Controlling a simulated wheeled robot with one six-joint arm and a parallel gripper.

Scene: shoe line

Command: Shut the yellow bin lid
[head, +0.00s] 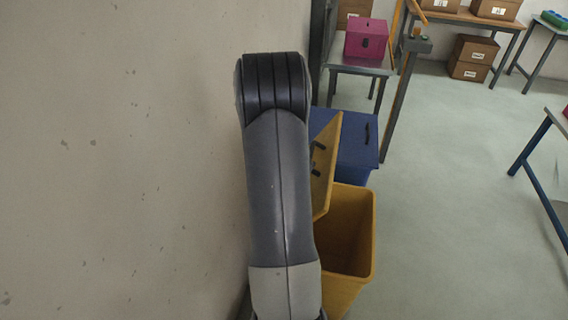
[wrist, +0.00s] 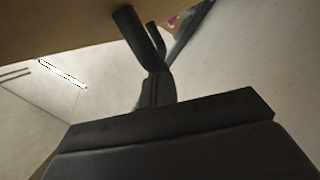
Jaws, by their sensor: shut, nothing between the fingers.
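The yellow bin (head: 348,235) stands on the floor in the head view, right of my arm, with its top open. Its yellow lid (head: 326,165) is raised, tilted steeply up at the bin's left side. My arm hides part of the lid and bin. Dark parts show against the lid's left edge; I cannot tell whether they are its handle or my gripper. In the wrist view my black gripper (wrist: 148,70) is shut and empty. A tan surface (wrist: 60,20), probably the lid, lies close beyond it; contact cannot be told.
A blue bin (head: 345,145) with a closed lid stands just behind the yellow one. A bare wall (head: 120,160) runs close along the left. A magenta box (head: 366,40) sits on a table behind. The floor (head: 450,200) on the right is clear up to a blue-legged table (head: 540,180).

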